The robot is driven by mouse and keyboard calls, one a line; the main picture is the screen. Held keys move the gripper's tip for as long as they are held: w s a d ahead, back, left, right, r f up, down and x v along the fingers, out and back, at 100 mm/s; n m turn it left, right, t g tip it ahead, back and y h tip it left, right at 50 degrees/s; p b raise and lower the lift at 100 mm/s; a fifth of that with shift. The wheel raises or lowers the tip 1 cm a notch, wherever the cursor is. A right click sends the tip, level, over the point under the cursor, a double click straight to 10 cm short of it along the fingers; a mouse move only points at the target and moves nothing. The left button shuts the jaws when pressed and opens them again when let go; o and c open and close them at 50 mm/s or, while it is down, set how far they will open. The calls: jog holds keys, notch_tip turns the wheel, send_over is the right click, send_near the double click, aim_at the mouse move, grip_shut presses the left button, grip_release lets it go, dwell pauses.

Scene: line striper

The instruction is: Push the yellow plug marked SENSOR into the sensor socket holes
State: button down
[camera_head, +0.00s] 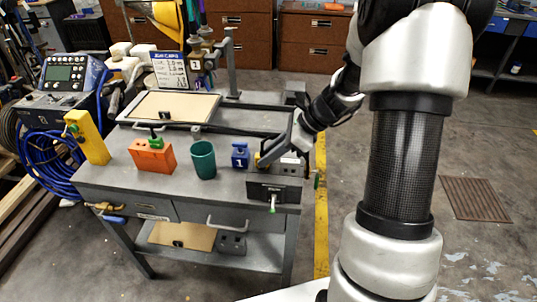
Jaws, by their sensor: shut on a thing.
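My gripper (264,160) is low over the right end of the grey cart top, reaching in from the right. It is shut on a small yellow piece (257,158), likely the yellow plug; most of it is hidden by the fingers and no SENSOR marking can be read. Just right of the gripper is a light grey block with dark holes (291,165), which looks like a socket. I cannot tell whether the plug touches it. A black labelled box (266,190) is at the cart's front right edge, with a green piece below it.
Left of the gripper on the cart (226,190) stand a blue block marked 1 (240,155), a teal cup (203,160), an orange block (152,156) and a tall yellow block (88,137). A tan-topped tray (172,105) lies behind. Open floor is right of the cart.

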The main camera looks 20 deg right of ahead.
jog(key=shift+f+b, duration=0.4)
jog(key=shift+f, duration=0.2)
jog(key=c, duration=1.3)
grip_release()
jog(key=shift+o, duration=0.2)
jog(key=shift+r, duration=0.1)
jog(key=p+v, duration=0.5)
jog(key=v, duration=0.1)
jog(key=shift+s+d+r, duration=0.2)
jog(key=shift+d+r, duration=0.05)
jog(key=shift+d, duration=0.05)
